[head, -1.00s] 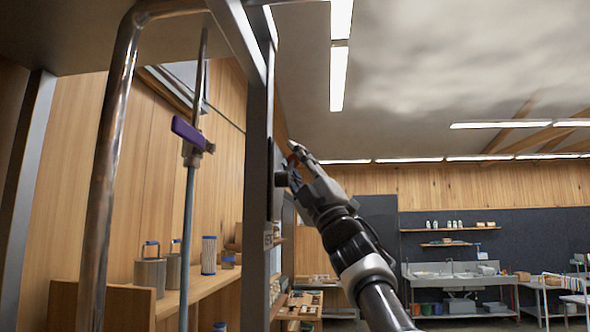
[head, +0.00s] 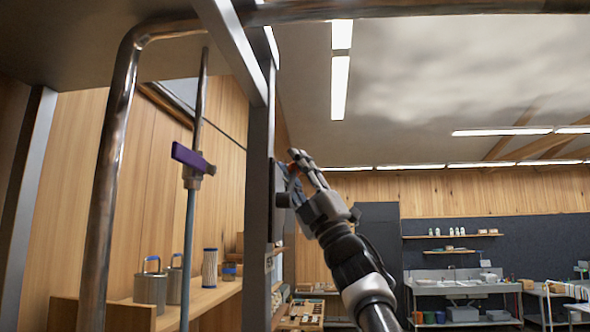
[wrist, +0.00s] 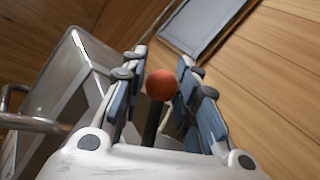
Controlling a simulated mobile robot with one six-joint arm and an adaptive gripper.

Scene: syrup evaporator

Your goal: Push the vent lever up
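The vent lever (wrist: 152,122) is a dark rod ending in an orange-red ball knob (wrist: 160,84). In the wrist view the knob sits between the two fingers of my gripper (wrist: 161,72), with a visible gap on both sides. My gripper is open around the knob and does not visibly squeeze it. In the head view my gripper (head: 302,162) is beside the grey metal post, and a small orange patch of the knob (head: 292,153) shows at its fingertips. The lever's base is mostly hidden by my gripper and the post.
A grey post (head: 259,180) stands just left of my gripper. A bent metal pipe (head: 108,170) and a purple-handled valve (head: 190,158) are farther left. Metal canisters (head: 151,289) stand on a wooden shelf. The space right of my arm is open.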

